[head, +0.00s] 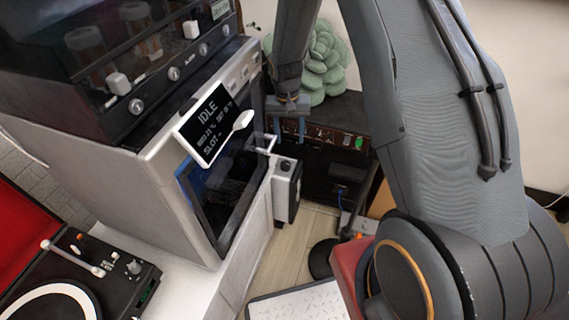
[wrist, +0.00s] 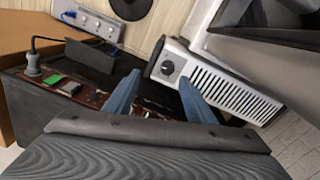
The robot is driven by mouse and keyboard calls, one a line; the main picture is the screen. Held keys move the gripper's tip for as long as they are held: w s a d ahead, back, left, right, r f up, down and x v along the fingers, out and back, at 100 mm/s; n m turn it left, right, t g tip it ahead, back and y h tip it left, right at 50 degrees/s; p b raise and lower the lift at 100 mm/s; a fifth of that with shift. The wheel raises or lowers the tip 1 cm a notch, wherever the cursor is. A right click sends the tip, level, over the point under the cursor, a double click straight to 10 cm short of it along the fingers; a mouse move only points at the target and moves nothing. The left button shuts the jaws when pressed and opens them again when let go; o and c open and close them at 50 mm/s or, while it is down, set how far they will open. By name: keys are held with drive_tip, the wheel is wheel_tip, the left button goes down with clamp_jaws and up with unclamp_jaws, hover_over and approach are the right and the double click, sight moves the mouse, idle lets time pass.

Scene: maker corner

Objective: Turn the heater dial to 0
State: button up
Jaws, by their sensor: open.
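The heater (head: 287,192) is a narrow white unit with a dark side, standing low beside the printer-like machine in the head view. Its round black dial (head: 285,166) is on the top end. In the wrist view the heater (wrist: 235,92) shows its slotted vent, and the dial (wrist: 168,68) sits at its left end. The dial's setting is too small to read. My gripper (head: 288,125) is open and empty, above and behind the dial in the head view. In the wrist view my gripper (wrist: 160,78) has its fingers apart, with the dial appearing between and just beyond the tips.
The machine with a tilted IDLE screen (head: 207,124) stands left of the heater. A dark bench (wrist: 60,112) with small parts lies beyond my gripper. A power strip (wrist: 92,20) lies on the floor. A record player (head: 85,265) is at lower left.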

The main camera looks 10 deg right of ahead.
drive_tip(key=m, duration=0.1)
approach(285, 164)
drive_tip(key=shift+f+b, duration=0.15)
drive_tip(key=shift+b, duration=0.2)
drive_tip(key=shift+d+f, duration=0.2)
drive_tip(key=shift+f, duration=3.8)
drive_tip(key=shift+s, duration=0.1)
drive_tip(key=shift+c, duration=0.3)
drive_tip(key=c, duration=1)
